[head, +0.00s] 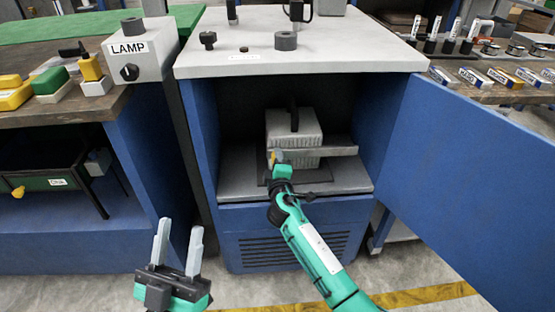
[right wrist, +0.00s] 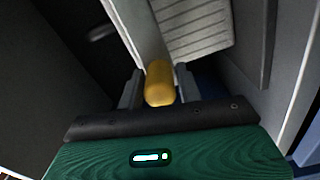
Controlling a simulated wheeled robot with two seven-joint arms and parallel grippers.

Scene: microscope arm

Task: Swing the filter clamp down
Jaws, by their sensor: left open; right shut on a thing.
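The filter (head: 294,120), a pale grey ribbed block with a dark handle on top, stands inside the open blue cabinet. The filter clamp (head: 325,152), a flat grey bar, lies roughly level across its front. A yellow knob (head: 276,156) is at the bar's left end. My right gripper (head: 276,162) is shut on this knob. In the right wrist view the yellow knob (right wrist: 160,84) sits between the fingers, with the clamp bar (right wrist: 138,28) and filter ribs (right wrist: 192,28) beyond. My left gripper (head: 180,228) is open and empty, low in front of the cabinet.
The blue cabinet door (head: 460,170) stands open at the right. A white LAMP box (head: 140,50) is beside the cabinet's upper left. Benches with yellow and green parts at left and small boxes at right flank it. The floor in front is clear.

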